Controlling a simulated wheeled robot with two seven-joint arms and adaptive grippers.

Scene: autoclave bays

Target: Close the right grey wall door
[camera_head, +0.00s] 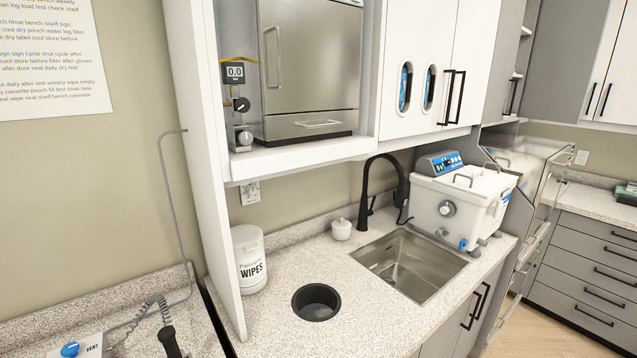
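A grey wall door panel (570,62) is at the upper right, between an open shelf gap and white wall doors. It appears to stand swung open, with part of the shelves (522,45) showing to its left. No handle shows on this panel. Another grey wall door (497,70) with a dark upright handle (514,96) is left of the gap and looks shut. The top of the panel is cut off by the picture edge. Neither of my grippers is in view.
White wall doors (600,85) flank the panel on the right. Below are a clear upright panel (530,185), a white countertop unit (460,205), a sink (405,265) and grey drawers (590,255). A steel autoclave (310,65) is upper left. Some floor (545,325) is clear.

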